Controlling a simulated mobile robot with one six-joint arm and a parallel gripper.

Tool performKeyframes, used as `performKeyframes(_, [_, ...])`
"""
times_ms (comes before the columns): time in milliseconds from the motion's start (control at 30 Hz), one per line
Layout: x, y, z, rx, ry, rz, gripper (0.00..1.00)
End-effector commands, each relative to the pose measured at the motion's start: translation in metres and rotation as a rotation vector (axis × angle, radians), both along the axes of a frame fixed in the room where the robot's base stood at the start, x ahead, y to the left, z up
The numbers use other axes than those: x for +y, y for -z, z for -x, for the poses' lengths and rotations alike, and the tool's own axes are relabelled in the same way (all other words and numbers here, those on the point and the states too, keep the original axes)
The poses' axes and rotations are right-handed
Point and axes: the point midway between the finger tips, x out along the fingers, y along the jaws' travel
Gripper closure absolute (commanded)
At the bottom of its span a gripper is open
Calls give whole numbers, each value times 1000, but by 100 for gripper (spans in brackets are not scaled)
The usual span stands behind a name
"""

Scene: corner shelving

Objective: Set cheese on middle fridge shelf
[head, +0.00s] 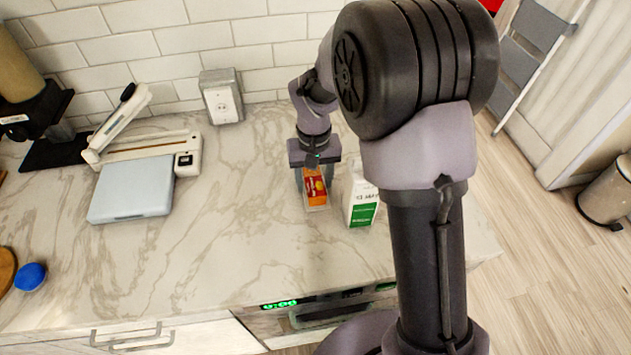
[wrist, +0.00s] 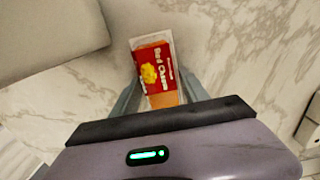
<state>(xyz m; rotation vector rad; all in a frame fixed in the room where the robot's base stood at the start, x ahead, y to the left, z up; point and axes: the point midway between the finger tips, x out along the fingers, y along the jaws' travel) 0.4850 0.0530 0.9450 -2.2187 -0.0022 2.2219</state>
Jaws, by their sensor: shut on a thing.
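The cheese (head: 316,188) is an orange and red block in a clear wrapper. I cannot tell whether the cheese touches the counter. No fridge or fridge shelf shows in either view.
A white and green carton (head: 361,204) stands close to the right of the cheese. A pale blue-grey box (head: 131,189) and a white device (head: 160,147) are at the left. The counter's middle is clear. A bin (head: 608,190) stands at the far right.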

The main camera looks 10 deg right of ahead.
Motion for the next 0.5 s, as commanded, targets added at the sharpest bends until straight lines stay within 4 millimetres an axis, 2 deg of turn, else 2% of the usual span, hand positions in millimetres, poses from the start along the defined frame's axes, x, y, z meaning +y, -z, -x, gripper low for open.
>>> performKeyframes(267, [0, 1, 0, -2, 0, 0, 100])
performKeyframes(300, [0, 1, 0, -1, 0, 0, 43])
performKeyframes(400, [0, 0, 0, -1, 0, 0, 26])
performKeyframes(500, [0, 0, 0, -1, 0, 0, 26])
